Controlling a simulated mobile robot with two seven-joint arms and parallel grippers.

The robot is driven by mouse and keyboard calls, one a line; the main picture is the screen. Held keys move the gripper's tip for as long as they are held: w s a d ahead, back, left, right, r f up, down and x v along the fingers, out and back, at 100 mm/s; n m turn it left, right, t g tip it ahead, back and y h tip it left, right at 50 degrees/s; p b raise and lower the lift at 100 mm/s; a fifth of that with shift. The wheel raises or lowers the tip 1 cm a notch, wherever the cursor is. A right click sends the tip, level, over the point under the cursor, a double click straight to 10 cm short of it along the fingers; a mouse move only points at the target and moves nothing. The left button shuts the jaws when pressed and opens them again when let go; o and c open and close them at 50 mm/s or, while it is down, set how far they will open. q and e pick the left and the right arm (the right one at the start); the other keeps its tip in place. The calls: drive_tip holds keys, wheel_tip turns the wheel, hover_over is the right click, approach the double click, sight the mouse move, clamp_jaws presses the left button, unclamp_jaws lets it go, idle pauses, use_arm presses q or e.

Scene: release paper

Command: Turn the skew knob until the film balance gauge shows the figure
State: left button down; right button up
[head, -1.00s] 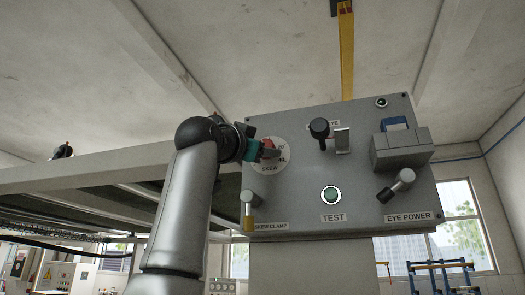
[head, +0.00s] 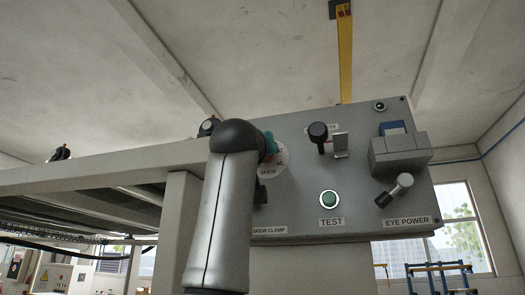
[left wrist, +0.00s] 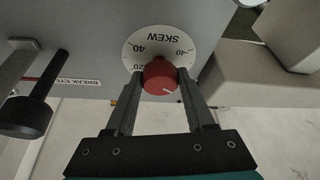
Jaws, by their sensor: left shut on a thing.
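The skew knob (left wrist: 158,75) is red with a pale line and sits on a round white dial plate marked SKEW (left wrist: 136,48), upside down in the left wrist view. My left gripper (left wrist: 160,78) is shut on the knob, one finger on each side. In the head view the dial plate (head: 280,163) shows at the panel's left, partly covered by my left arm. I cannot make out a film balance gauge reading. My right gripper is not in view.
The grey panel (head: 300,215) carries a green TEST button (head: 329,199), a black-knobbed lever (head: 318,132), a grey box (head: 400,152) and an EYE POWER lever (head: 394,190). The skew clamp, above its label (head: 269,230), is mostly hidden by my arm.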

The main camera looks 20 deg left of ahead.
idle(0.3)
use_arm(q)
drive_tip(key=shift+c, duration=1.3)
unclamp_jaws()
drive_tip(key=shift+s+f, duration=0.1)
drive_tip(key=b+v, duration=0.8)
drive_tip(key=v, duration=0.7)
drive_tip(key=shift+d+b, duration=0.2)
drive_tip(key=shift+b, duration=0.15)
